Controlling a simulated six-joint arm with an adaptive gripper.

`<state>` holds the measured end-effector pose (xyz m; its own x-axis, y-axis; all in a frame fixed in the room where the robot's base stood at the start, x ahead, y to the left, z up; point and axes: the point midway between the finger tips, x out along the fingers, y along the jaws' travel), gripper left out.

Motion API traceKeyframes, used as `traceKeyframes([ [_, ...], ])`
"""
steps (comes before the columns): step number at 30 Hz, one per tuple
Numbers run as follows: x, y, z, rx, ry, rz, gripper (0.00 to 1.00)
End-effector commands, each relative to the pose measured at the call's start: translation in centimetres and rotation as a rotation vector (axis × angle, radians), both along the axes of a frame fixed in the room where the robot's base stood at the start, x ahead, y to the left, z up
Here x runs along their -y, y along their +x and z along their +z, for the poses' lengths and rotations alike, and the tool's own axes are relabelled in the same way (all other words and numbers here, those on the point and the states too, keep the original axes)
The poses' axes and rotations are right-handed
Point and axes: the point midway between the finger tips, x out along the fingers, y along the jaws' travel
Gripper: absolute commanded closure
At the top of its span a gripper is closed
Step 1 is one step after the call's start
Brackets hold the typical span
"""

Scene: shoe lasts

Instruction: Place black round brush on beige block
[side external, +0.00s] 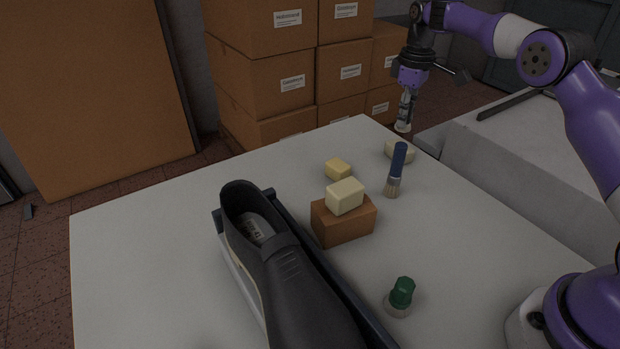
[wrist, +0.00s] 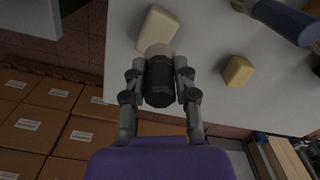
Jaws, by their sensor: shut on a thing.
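My gripper (side external: 407,104) is shut on the black round brush (wrist: 160,82), seen in the wrist view with its black handle between the fingers and pale bristles at the far end. In the side view the pale bristle end (side external: 403,127) points down, above the table's back right edge. The beige block (side external: 399,152) lies on the table below and slightly left of the brush in that view, partly behind a blue brush. In the wrist view the beige block (wrist: 158,30) shows just beyond the bristles, partly covered by them. The brush appears apart from it, held above table height.
A blue-handled brush (side external: 397,170) stands close to the beige block. A small yellow block (side external: 338,169), a brown block (side external: 345,222) topped by a pale yellow block (side external: 345,195), a green brush (side external: 401,294) and a black shoe (side external: 285,275) occupy the table. Its left side is clear.

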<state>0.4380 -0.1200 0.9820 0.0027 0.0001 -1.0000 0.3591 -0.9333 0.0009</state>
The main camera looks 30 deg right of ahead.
Motion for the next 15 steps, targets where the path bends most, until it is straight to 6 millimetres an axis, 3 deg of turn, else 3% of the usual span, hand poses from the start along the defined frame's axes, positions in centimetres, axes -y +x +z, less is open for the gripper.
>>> traceKeyframes([
  [4,0.6,0.1,-1.0,-0.001,0.001,0.001,1.00],
  [10,0.6,0.1,-4.0,-0.001,0.001,0.001,1.00],
  [15,0.6,0.1,-4.4,0.001,-0.001,0.001,1.00],
])
